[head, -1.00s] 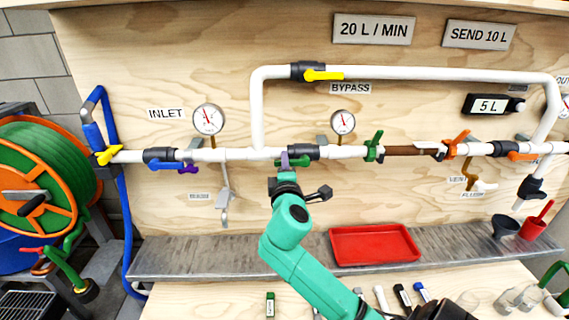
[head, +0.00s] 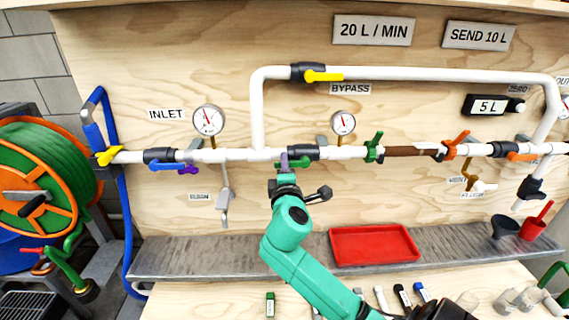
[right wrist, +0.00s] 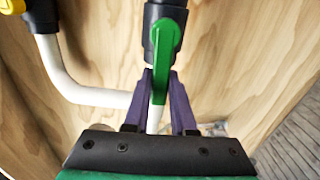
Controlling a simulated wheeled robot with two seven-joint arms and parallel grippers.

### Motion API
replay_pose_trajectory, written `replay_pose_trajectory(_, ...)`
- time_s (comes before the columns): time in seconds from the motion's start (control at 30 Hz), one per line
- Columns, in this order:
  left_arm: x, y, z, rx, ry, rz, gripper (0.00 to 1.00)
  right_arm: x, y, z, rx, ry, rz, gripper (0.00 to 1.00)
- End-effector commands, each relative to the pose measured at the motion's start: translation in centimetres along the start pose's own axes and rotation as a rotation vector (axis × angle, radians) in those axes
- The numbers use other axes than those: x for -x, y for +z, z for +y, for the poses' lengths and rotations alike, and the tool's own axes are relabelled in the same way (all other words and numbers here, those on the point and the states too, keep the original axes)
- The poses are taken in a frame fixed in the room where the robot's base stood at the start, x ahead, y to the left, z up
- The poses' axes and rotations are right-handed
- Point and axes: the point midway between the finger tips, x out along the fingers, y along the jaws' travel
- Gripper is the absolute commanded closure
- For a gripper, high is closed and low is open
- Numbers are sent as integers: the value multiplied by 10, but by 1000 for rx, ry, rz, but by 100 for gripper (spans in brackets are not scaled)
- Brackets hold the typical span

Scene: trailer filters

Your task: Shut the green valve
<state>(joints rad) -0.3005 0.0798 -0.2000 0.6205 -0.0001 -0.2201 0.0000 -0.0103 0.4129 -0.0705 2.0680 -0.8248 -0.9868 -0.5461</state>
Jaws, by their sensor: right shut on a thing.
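The green valve has a dark body (head: 303,152) on the white pipe, just left of the second gauge. Its green lever (right wrist: 166,45) shows well in the right wrist view and lies in line with the pipe. My right gripper (head: 285,160) has come up from below to the valve's left end. In the right wrist view its purple fingers (right wrist: 160,90) are shut on the free end of the lever, one on each side. In the head view the gripper hides part of the lever. My left gripper is not in view.
A yellow bypass lever (head: 324,75) is on the upper pipe. Two round gauges (head: 208,120) stand above the pipe. A red tray (head: 375,257) lies on the metal shelf (head: 200,262) below.

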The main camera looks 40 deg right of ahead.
Motion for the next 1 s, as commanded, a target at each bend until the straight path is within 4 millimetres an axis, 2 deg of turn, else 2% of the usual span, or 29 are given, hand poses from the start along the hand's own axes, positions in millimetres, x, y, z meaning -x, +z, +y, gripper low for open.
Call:
replay_pose_trajectory(0.37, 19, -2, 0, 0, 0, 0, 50, 0, 2, -14, 246, -9, 1, 100)
replay_pose_trajectory(1.0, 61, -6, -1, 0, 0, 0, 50, 0, 18, -39, 854, -6, 4, 100)
